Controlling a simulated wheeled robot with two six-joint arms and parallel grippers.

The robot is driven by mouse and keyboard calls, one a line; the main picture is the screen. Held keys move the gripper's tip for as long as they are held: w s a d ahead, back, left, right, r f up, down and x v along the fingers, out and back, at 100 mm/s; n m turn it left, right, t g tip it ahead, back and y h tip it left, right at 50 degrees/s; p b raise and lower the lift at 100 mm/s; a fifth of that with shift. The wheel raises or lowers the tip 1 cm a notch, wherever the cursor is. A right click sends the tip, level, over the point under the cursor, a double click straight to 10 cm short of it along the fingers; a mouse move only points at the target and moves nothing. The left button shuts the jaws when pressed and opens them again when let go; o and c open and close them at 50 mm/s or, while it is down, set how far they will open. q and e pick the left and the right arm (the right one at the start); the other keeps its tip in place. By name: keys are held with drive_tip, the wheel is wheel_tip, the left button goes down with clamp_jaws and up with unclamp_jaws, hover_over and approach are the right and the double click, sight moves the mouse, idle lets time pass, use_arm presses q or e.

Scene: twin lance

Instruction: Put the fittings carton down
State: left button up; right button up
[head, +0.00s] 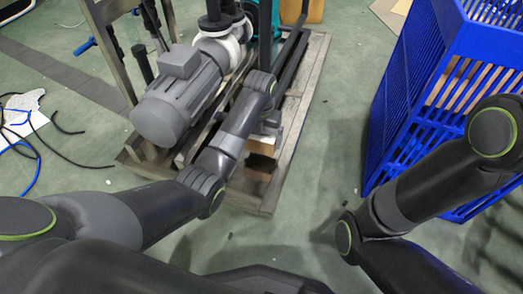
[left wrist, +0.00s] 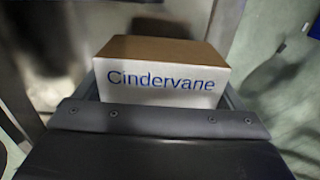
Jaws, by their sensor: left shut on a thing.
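The fittings carton (left wrist: 160,84) is a small box with a brown top and a white face printed "Cindervane" in blue. It fills the middle of the left wrist view, between the fingers of my left gripper (left wrist: 160,100), which is shut on it. In the head view a small part of the carton (head: 262,147) shows below my left wrist; my arm hides the rest. It is over the near right part of the pump skid (head: 245,196), with a dark patch below it. Whether it touches the skid I cannot tell. My right gripper is out of view.
A grey motor (head: 178,100) with a pump stands on the skid, left of my left forearm. A blue slatted crate (head: 400,95) stands at the right, behind my right arm. Cables (head: 35,150) and paper lie at the far left. Green floor is clear between skid and crate.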

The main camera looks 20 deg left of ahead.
sight(261, 146)
use_arm(q)
drive_tip(key=shift+f+b, duration=1.6)
drive_tip(key=shift+f, duration=0.55)
drive_tip(key=shift+r, duration=0.15)
drive_tip(key=shift+f, duration=0.2)
drive_tip(key=o, duration=0.9)
